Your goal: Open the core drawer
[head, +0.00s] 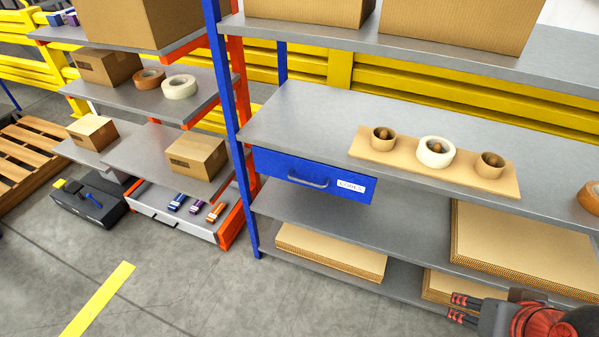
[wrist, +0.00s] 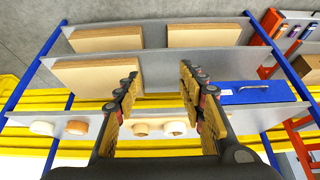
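The core drawer (head: 315,177) is a blue box front with a white "CORES" label (head: 351,187) and a curved handle (head: 307,180). It hangs under the middle shelf of the blue-post rack, and its front looks flush and closed. In the wrist view the drawer (wrist: 240,94) is at the right, upside down, with its handle (wrist: 254,88) visible. My gripper (head: 466,308) is at the lower right in the head view, well apart from the drawer. In the wrist view my gripper (wrist: 158,84) has its fingers spread wide with nothing between them.
Above the drawer, a board (head: 435,174) with several tape rolls or cores rests on the shelf (head: 300,110). Cardboard stacks (head: 332,250) lie on the lower shelves. The blue post (head: 232,120) stands left of the drawer. Grey floor (head: 190,285) in front is clear.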

